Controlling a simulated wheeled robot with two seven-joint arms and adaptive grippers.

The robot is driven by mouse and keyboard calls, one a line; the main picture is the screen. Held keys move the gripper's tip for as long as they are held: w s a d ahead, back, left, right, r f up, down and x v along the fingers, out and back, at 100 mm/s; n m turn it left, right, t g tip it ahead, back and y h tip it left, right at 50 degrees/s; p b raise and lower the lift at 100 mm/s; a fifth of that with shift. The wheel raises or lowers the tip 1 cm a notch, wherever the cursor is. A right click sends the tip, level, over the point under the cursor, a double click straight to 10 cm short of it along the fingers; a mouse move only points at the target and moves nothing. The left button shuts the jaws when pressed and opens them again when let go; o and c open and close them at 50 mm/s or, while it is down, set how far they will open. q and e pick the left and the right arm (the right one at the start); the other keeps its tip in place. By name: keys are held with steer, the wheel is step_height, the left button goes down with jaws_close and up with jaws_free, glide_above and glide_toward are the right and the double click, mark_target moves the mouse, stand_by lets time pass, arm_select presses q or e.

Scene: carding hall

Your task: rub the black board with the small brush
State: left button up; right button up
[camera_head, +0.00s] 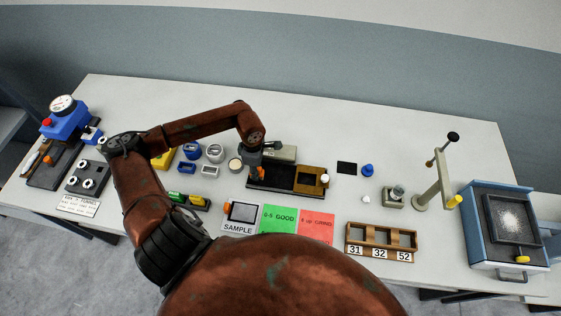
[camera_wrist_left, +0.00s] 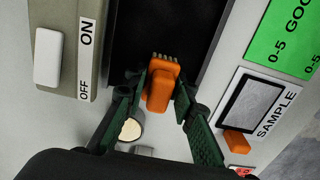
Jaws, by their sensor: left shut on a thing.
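My left gripper (camera_head: 256,168) is shut on a small orange brush (camera_wrist_left: 161,90). The brush's orange block shows between the green fingers in the left wrist view, with short tan bristles at its far end. In the head view the brush is a small orange patch below the gripper. The bristle end lies over the near end of a black board (camera_wrist_left: 170,25), which is the dark left part of a bench unit (camera_head: 285,180) in the head view. I cannot tell whether the bristles touch it. My right gripper is in neither view.
A switch box (camera_head: 283,153) marked ON and OFF stands behind the board. A brown panel (camera_head: 311,176) with a white knob adjoins its right end. A round cup (camera_head: 235,165) stands to the left. SAMPLE (camera_head: 240,213), green (camera_head: 279,219) and red (camera_head: 316,226) cards lie in front.

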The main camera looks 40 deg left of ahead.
arm_select(q)
steer(key=shift+s+a+f, duration=0.1)
steer(key=shift+s+a, duration=0.1)
steer(key=shift+a, duration=0.3)
step_height(320, 180, up, 3)
steer(key=shift+s+a+f+p, duration=0.1)
steer(key=shift+p, duration=0.3)
steer(key=shift+r+p, duration=0.35)
steer(key=shift+r, duration=0.3)
steer(key=shift+r+p, duration=0.7)
steer(key=shift+r, duration=1.45)
